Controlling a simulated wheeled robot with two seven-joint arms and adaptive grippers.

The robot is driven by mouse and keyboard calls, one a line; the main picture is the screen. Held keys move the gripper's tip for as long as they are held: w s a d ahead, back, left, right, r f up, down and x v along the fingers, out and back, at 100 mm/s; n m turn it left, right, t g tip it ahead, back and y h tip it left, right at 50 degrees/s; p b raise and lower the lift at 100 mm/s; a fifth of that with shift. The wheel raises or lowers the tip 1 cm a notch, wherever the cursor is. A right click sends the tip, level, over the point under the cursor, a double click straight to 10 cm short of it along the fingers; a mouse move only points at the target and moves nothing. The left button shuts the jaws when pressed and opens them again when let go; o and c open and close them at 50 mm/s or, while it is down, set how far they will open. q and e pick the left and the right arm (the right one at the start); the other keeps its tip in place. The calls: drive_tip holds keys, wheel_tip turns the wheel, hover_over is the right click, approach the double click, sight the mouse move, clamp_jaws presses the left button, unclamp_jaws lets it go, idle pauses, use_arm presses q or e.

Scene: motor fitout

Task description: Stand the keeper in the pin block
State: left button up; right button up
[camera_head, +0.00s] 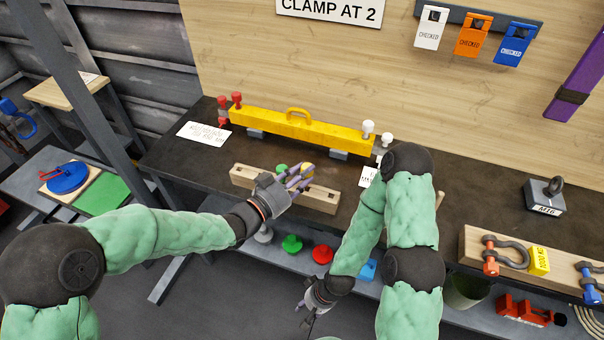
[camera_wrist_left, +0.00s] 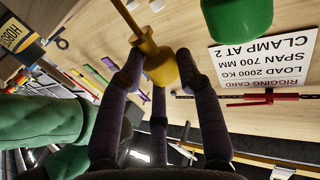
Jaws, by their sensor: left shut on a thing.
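The keeper, a yellow knob with a thin stem (camera_wrist_left: 159,64), is clasped between the fingers of my left gripper (camera_wrist_left: 160,78). In the head view, the left gripper (camera_head: 298,181) hangs over the pin block (camera_head: 322,199), a long pale wooden block on the dark bench. Yellow shows between its fingers there. The fingers hide the middle of the block, so I cannot tell whether the keeper touches it. A dark hole shows near the block's left end. My right gripper (camera_head: 314,298) is low, in front of the bench; its fingers are too small to judge.
A green knob (camera_head: 281,169) shows just behind my left gripper. A yellow beam (camera_head: 300,130) with red and white knobs lies behind the block. Green (camera_head: 292,243) and red (camera_head: 323,254) knobs are on the lower shelf. A shackle board (camera_head: 470,246) stands right.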

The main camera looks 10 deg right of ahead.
sight(302, 193)
use_arm(q)
drive_tip(key=shift+f+b, duration=1.65)
drive_tip(key=shift+f, duration=0.35)
drive_tip(key=o, duration=1.1)
drive_tip(key=v, duration=1.2)
drive_tip(key=shift+w, duration=0.1)
